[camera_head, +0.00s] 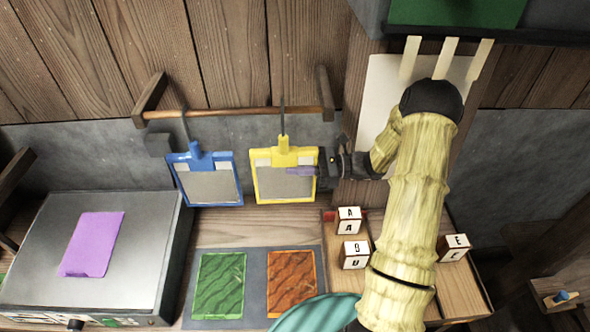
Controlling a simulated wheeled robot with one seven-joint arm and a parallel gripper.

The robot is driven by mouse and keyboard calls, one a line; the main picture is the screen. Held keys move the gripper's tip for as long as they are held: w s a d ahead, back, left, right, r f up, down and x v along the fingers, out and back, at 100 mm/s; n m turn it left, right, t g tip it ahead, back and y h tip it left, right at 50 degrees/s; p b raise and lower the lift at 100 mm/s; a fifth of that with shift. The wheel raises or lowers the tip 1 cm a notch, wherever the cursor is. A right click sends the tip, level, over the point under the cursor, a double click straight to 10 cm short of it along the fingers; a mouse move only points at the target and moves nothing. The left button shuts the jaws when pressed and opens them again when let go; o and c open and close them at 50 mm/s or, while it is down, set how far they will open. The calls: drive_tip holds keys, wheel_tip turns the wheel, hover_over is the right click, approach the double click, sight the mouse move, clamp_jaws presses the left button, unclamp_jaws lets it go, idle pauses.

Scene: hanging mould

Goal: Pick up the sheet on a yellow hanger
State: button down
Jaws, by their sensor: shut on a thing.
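The yellow hanger (254,177) is a square frame hanging by a dark hook from a wooden rail. It holds a grey sheet (281,187) with pale corner pieces at its top. My gripper (311,170) comes in from the right at the frame's right edge and is shut on it. A purple finger-like piece lies across the right part of the sheet. The gripper's dark body partly hides the frame's right side, and the exact contact is too small to see. The frame hangs about upright, with its hook still at the rail.
A blue hanger (173,180) with a grey sheet hangs close to the left. The wooden rail (235,114) runs above both. A purple sheet (92,244) lies on a grey plate. Green (220,285) and orange (291,283) sheets lie below. Lettered blocks (355,255) stand at right.

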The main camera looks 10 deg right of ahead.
drive_tip(key=s+a+r+b, duration=0.1)
drive_tip(key=s+b, duration=0.2)
drive_tip(key=s, duration=0.6)
drive_tip(key=s+a+r+b, duration=0.2)
drive_tip(key=s+b, duration=0.1)
drive_tip(key=s, duration=0.5)
drive_tip(key=shift+s+a, duration=0.25)
drive_tip(key=shift+s, duration=0.1)
drive_tip(key=shift+f, duration=0.1)
